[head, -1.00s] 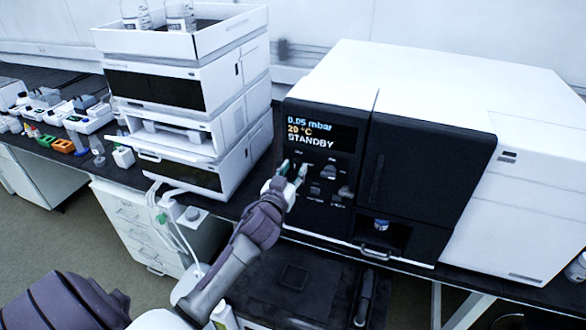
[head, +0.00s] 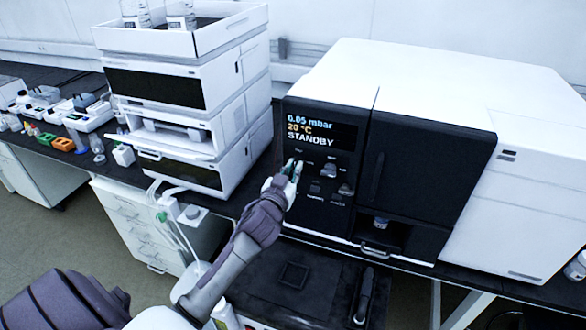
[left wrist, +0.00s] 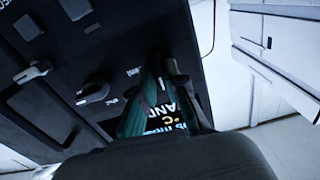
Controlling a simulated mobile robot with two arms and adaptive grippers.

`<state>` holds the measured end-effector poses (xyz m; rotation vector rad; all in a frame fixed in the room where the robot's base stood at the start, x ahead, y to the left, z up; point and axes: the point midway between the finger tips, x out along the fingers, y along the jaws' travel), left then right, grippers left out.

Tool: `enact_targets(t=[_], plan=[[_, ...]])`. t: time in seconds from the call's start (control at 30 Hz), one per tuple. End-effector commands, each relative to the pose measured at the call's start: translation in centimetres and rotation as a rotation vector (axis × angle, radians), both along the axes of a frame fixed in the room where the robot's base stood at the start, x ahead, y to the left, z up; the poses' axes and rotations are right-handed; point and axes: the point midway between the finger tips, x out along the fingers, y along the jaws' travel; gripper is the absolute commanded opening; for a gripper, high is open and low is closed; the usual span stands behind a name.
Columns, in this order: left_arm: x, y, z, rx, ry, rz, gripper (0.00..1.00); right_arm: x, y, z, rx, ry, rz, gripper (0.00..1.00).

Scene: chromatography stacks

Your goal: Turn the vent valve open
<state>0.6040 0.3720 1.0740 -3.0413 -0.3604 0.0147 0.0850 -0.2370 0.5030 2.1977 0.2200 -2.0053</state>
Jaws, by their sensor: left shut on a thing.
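The black control panel (head: 322,207) of the white instrument carries several dark knobs below its display. My left gripper (head: 293,167) is at the panel's upper-left control, just under the display, and its fingers are closed together there. It is shut on the vent valve knob, which the fingers hide; its label is too small to read. In the left wrist view the green-padded fingers (left wrist: 158,88) meet against the panel face. Other knobs stand clear of them, one nearer (left wrist: 95,94) and one farther off (left wrist: 35,72). My right gripper does not show.
The display (head: 318,130) reads 0.05 mbar, 20 °C and STANDBY. A dark door (head: 425,175) with a recess and small vial (head: 381,223) is right of the panel. A white module stack (head: 180,85) stands close on the left.

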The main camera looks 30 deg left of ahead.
Motion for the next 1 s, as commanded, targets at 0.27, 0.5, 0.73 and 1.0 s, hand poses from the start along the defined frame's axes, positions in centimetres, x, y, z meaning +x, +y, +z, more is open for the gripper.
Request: enact_targets(t=[0.27,0.5,0.73,1.0], plan=[[0.0,-0.1,0.0,0.203,0.049,0.0,0.0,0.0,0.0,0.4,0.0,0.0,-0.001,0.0],[0.0,-0.1,0.0,0.426,0.103,0.0,0.0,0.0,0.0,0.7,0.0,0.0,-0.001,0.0],[0.1,-0.2,-0.1,0.641,0.154,-0.001,0.0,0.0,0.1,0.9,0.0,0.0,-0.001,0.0],[0.1,-0.3,-0.1,0.891,0.214,-0.001,0.0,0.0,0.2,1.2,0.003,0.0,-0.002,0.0]])
